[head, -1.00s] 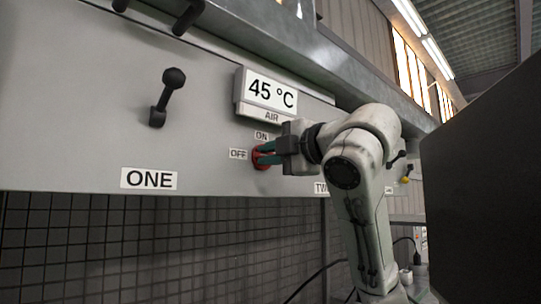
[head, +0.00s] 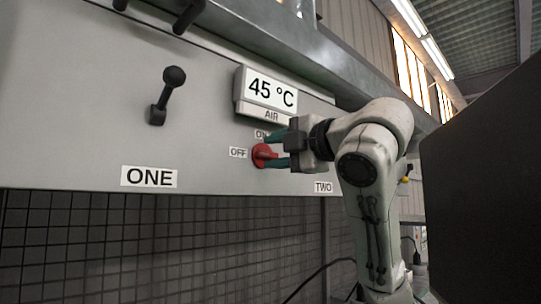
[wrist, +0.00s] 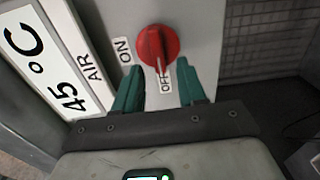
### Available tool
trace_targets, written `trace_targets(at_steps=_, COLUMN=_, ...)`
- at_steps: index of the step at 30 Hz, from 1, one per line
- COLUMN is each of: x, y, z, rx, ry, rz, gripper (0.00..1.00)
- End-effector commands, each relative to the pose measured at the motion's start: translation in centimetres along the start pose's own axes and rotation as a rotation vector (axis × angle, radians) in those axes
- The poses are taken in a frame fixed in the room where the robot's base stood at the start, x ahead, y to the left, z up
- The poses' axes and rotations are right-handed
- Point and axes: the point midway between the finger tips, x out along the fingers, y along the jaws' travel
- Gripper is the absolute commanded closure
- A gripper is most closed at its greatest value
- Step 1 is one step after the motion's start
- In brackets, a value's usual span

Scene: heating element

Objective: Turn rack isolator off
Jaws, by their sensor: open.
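The red rotary isolator knob (head: 262,156) is on the grey panel below the 45 °C display. Its white pointer mark points toward the OFF label (wrist: 166,82) in the wrist view, where the knob (wrist: 156,45) shows whole.
A 45 °C AIR display (head: 270,92) juts out just above the knob. A black lever (head: 166,96) stands at left above the ONE label (head: 149,177). The TWO label (head: 323,187) is below my gripper. A large dark surface (head: 485,180) fills the right.

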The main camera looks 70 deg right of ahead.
Motion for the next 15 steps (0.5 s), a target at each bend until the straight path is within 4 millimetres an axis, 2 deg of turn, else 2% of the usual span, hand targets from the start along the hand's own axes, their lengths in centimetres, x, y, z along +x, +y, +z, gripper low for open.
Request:
trace_targets(at_steps=9, x=-6.1, y=-0.2, z=0.0, rx=-0.003, ry=-0.002, rz=0.003, gripper=0.6)
trace_targets(at_steps=15, x=-8.4, y=-0.1, z=0.0, rx=-0.002, ry=-0.001, rz=0.0, gripper=0.6)
